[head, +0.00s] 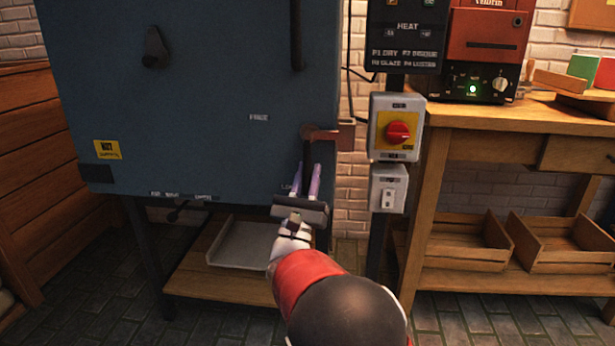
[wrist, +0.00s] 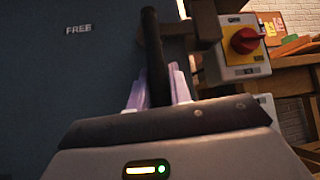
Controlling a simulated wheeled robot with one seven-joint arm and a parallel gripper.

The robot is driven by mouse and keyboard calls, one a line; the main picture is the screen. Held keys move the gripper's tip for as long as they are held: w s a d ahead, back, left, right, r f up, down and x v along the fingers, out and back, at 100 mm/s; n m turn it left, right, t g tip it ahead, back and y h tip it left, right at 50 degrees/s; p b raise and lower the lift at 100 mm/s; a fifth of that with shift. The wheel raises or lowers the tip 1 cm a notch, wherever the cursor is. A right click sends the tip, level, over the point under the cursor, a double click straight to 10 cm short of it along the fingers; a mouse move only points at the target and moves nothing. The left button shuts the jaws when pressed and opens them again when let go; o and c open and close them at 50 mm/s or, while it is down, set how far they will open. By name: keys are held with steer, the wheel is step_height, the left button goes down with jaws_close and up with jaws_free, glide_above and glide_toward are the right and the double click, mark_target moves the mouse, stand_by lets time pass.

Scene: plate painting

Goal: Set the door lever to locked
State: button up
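The dark door lever (head: 307,150) is pivoted at the right edge of the blue kiln door (head: 200,100) and hangs almost straight down. A label reading FREE (head: 258,117) is left of the pivot; a partly hidden label starting "LO" (head: 286,187) is just left of my fingers. My gripper (head: 307,170) reaches up from below, its two purple fingers on either side of the lever's lower part. In the wrist view the lever (wrist: 153,50) stands between the fingers, which appear closed against it. The lever's lower end is hidden by my gripper.
A grey switch box with a red knob (head: 398,133) and a smaller switch box (head: 388,190) are right of the lever. A wooden bench (head: 500,118) stands further right. A low shelf with a grey tray (head: 243,245) is under the kiln.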

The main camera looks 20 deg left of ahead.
steer(key=o, duration=0.4)
steer(key=shift+d, duration=0.1)
steer(key=v, duration=0.7)
steer(key=shift+s+f+b, duration=0.2)
steer(key=shift+f+b, duration=0.15)
steer(key=shift+b, duration=0.05)
